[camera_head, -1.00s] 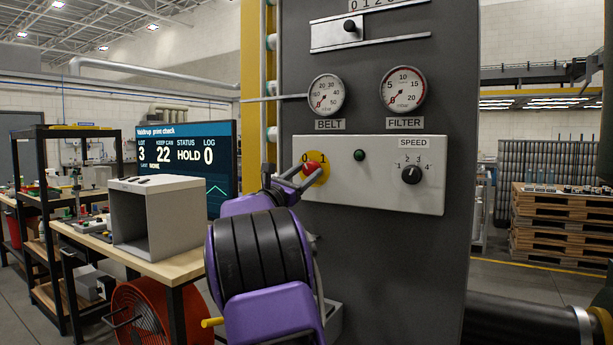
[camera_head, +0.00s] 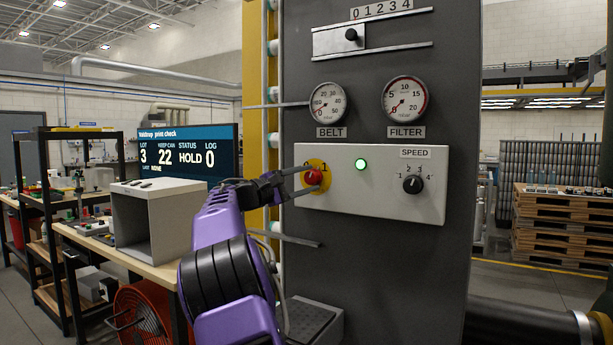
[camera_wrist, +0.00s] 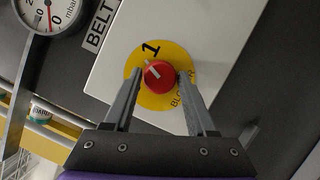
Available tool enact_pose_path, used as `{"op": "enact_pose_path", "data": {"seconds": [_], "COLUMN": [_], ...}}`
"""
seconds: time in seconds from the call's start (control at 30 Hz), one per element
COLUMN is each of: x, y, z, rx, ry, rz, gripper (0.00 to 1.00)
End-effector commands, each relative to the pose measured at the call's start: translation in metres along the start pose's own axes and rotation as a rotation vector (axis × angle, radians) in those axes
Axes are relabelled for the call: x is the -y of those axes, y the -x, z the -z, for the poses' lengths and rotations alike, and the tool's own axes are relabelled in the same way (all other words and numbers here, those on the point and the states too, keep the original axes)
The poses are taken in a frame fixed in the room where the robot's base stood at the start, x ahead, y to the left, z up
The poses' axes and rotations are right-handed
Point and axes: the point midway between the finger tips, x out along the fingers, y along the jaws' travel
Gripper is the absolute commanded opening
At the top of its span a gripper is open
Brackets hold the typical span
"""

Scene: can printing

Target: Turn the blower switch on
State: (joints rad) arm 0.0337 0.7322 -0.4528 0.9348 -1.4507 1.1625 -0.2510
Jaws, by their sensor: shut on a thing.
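The blower switch is a red knob (camera_head: 313,177) on a yellow round plate (camera_head: 318,165) marked 0 and 1, at the left of the white control panel (camera_head: 390,205). In the wrist view the red knob (camera_wrist: 159,75) has a white pointer line aimed up-left toward the 1. My gripper (camera_wrist: 161,82) has one finger on each side of the knob and is shut on it. A green lamp (camera_head: 361,165) right of the switch is lit. The plate's lettering is partly hidden by a finger.
A SPEED knob (camera_head: 412,185) sits at the panel's right. BELT (camera_head: 328,103) and FILTER (camera_head: 406,99) gauges are above. A grey box (camera_head: 150,225) stands on the bench at left, with a screen (camera_head: 188,148) reading HOLD behind it.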

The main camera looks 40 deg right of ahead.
Motion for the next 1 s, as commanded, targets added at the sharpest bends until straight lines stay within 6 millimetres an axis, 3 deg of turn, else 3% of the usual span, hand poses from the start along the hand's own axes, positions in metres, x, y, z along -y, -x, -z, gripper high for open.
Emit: {"op": "enact_pose_path", "data": {"seconds": [0.5,1.0], "x": [-0.0032,-0.0019], "y": [0.0,0.0], "z": [-0.0008,-0.0004], "rx": [0.0,0.0], "ry": [-0.315,-0.374], "rz": [0.13,0.156], "gripper": [0.01,0.01]}}
